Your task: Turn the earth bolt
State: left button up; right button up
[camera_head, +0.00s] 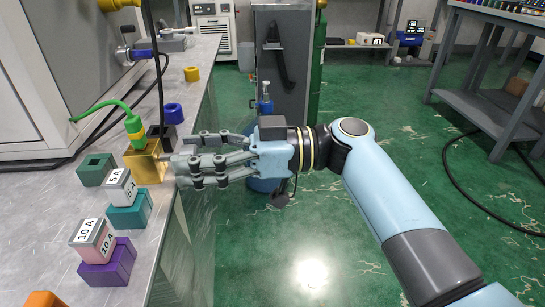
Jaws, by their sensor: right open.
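On the bench (50,210) are a dark green socket block (96,169), a 5 A block (118,187) on a teal base (130,215), and a 10 A block (92,240) on a purple base (108,268). A blue ring (173,113) and yellow ring (191,74) stand behind.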

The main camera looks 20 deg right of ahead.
jog(key=n, duration=0.3)
jog(key=s+d, duration=0.2)
jog(key=d, duration=0.8)
jog(key=shift+b, duration=0.3)
jog(key=shift+d, duration=0.1)
